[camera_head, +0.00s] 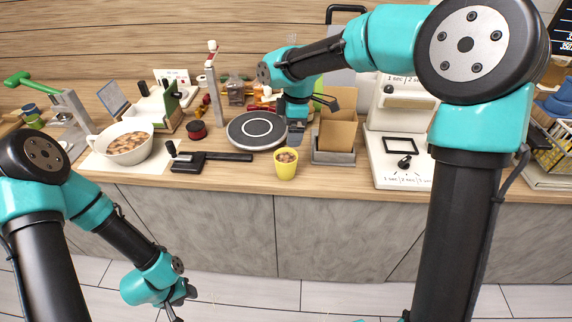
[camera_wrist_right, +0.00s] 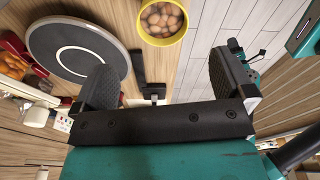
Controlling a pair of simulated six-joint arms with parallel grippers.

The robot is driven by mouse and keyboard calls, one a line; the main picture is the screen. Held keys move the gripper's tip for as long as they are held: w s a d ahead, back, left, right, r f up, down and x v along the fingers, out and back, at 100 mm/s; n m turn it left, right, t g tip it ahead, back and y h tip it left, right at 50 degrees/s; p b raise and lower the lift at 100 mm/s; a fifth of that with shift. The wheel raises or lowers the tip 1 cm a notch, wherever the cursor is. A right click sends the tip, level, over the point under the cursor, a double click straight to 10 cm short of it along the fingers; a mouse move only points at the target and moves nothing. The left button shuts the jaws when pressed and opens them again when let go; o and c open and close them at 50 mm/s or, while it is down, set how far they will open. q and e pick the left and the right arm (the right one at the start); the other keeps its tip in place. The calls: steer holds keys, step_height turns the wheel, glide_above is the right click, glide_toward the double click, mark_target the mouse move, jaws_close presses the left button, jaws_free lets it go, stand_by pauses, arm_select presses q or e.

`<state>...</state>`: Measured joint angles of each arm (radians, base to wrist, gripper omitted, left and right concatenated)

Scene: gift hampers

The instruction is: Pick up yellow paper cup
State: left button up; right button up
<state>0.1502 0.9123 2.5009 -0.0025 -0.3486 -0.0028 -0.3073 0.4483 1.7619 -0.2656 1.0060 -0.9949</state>
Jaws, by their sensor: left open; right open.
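The yellow paper cup (camera_head: 286,170) stands upright on the counter near its front edge and holds brown round pieces. It also shows at the top of the right wrist view (camera_wrist_right: 163,41), beyond the fingertips. My right gripper (camera_head: 297,127) is over the counter just behind the cup, partly hidden by its own wrist. In the right wrist view its two fingers (camera_wrist_right: 161,80) are apart with nothing between them. My left gripper (camera_head: 179,304) hangs low at the lower left, in front of the counter and far from the cup, open and empty.
A round dark turntable (camera_head: 257,131) lies left of the cup. A grey box with brown cards (camera_head: 334,155) stands to its right. A white bowl (camera_head: 128,151) of brown pieces and a black handled tool (camera_head: 213,160) are further left. The counter right in front of the cup is clear.

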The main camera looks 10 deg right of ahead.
mark_target(286, 156)
steer(key=f, duration=0.5)
steer(key=a+f, duration=0.1)
steer(key=f, duration=0.2)
steer(key=shift+w+f, duration=0.1)
steer(key=shift+f, duration=0.15)
steer(key=shift+a+f, duration=0.15)
steer(key=shift+f, duration=1.15)
steer(key=shift+a+f, duration=0.15)
steer(key=shift+f, duration=1.15)
steer(key=c, duration=1)
steer(key=shift+r, duration=0.3)
steer(key=shift+s+r, duration=0.2)
steer(key=shift+r, duration=1.4)
steer(key=s+a+r, duration=0.1)
steer(key=s+a, duration=0.3)
steer(key=s, duration=1.1)
steer(key=shift+r, duration=0.15)
